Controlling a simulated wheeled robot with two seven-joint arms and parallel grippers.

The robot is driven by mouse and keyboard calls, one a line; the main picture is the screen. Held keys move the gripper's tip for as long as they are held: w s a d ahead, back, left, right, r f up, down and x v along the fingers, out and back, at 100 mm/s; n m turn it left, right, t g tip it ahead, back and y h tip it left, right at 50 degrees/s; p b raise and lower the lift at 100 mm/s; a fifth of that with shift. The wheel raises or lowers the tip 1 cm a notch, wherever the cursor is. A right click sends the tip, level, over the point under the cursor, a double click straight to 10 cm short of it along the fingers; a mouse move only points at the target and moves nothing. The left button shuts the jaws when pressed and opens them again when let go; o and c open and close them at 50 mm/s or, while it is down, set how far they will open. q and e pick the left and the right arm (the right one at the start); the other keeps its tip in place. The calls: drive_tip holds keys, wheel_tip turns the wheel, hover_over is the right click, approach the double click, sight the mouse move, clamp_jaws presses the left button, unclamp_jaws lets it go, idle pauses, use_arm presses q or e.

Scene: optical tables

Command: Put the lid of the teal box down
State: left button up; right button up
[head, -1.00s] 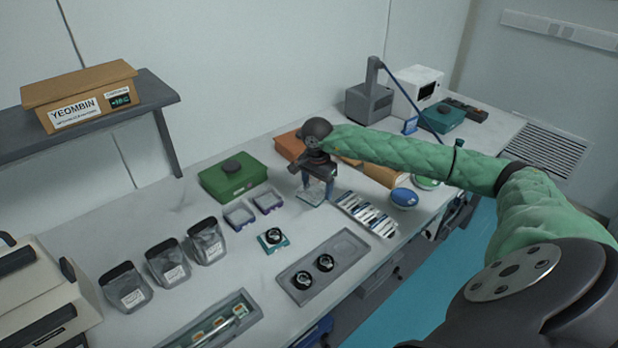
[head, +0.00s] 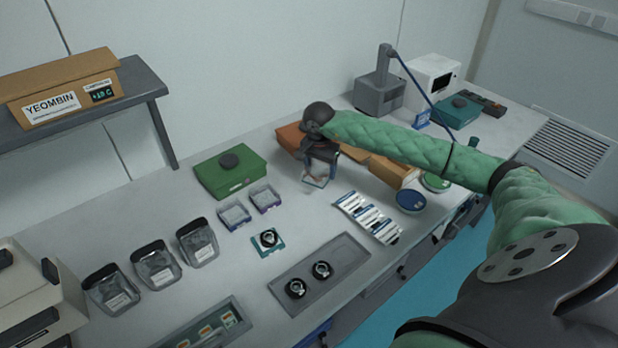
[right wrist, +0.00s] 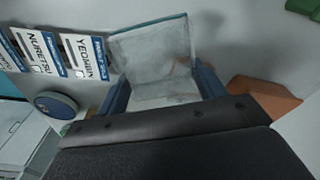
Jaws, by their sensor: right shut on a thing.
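The teal box (head: 268,242) is a small open base with a dark round part in it, standing on the table in the middle of the head view. My right gripper (head: 319,174) is right of and behind it, shut on a clear square lid (head: 315,182). In the right wrist view the lid (right wrist: 155,60) is a see-through plate with a teal-tinted edge, between the two blue fingers of my right gripper (right wrist: 165,90). The lid is apart from the box. How high it is above the table is hard to tell. My left gripper is not in view.
Two small lilac-edged boxes (head: 249,207) and a green case (head: 230,172) stand left of the gripper. Labelled slides (head: 367,217) lie to its right. A grey tray (head: 346,258) with two round parts lies in front. Bare table lies between lid and teal box.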

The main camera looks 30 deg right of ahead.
sight(309, 186)
drive_tip(key=w, duration=0.1)
drive_tip(key=w+a+f, duration=0.1)
drive_tip(key=w+f, duration=0.1)
drive_tip(key=shift+w+a, duration=0.1)
drive_tip(key=shift+a, duration=0.15)
drive_tip(key=shift+w+a+f, duration=0.1)
drive_tip(key=shift+w+f, duration=0.2)
drive_tip(key=shift+w, duration=0.05)
drive_tip(key=shift+f, duration=0.2)
wheel_tip(309, 186, down, 4)
drive_tip(key=shift+r, duration=0.25)
drive_tip(key=shift+b, duration=0.3)
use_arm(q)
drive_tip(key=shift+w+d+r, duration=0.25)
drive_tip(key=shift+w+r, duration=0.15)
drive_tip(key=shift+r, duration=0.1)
use_arm(e)
drive_tip(key=shift+f, duration=0.15)
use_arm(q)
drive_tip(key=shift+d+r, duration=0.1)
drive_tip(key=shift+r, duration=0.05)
